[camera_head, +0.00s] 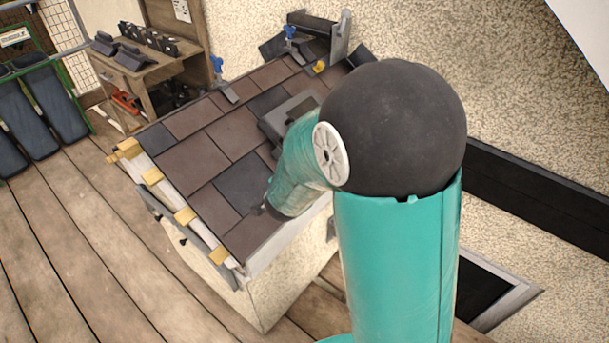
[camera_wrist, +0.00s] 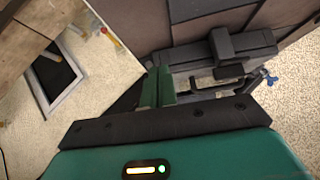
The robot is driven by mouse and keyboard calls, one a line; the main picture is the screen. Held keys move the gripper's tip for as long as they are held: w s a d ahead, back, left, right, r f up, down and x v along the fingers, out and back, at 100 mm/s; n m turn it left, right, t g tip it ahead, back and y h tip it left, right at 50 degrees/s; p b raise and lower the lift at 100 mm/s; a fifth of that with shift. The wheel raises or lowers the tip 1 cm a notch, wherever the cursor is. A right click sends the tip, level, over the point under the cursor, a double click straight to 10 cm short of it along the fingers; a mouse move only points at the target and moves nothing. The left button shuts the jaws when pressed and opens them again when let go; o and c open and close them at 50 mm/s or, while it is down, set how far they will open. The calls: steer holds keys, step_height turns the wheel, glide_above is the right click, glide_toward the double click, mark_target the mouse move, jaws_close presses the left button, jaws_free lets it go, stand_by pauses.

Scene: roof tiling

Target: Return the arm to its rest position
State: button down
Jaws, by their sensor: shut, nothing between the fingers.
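My arm fills the right middle of the head view, bent at a large dark ball joint, with a teal section reaching back over the roof. My gripper (camera_wrist: 157,86) shows in the wrist view as two greenish fingers close together, shut with nothing between them. In the head view my arm hides much of the gripper and I cannot make out its fingers. The small tiled roof (camera_head: 194,138) lies behind and left of my arm, with brown and dark grey tiles. I cannot tell the clearance between my arm and the tiles.
A metal bracket (camera_head: 341,38) and blue clamps (camera_head: 217,64) stand along the roof's upper edge. A wooden workbench (camera_head: 135,84) stands behind left, dark panels (camera_head: 52,100) at far left. A pale wall (camera_head: 510,110) stands close on the right. The plank floor (camera_head: 95,245) is clear front left.

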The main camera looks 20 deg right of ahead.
steer(key=s+a+r+n+y, duration=0.3)
steer(key=s+r+n, duration=0.1)
steer(key=r, duration=0.3)
steer(key=s+a+r+n+y, duration=0.3)
steer(key=s+a+r+n, duration=0.1)
steer(key=r, duration=0.3)
steer(key=s+d+r+n+g+h, duration=0.1)
steer(key=s+d+r+n+g, duration=0.1)
steer(key=s, duration=0.6)
steer(key=s+d+r+n+g, duration=0.1)
steer(key=s+d+r+n, duration=0.2)
steer(key=s, duration=0.5)
steer(key=shift+s+d+r+n+g+h, duration=0.25)
steer(key=shift+s+d+n+g+h, duration=0.15)
steer(key=shift+n, duration=0.1)
steer(key=shift+a, duration=0.1)
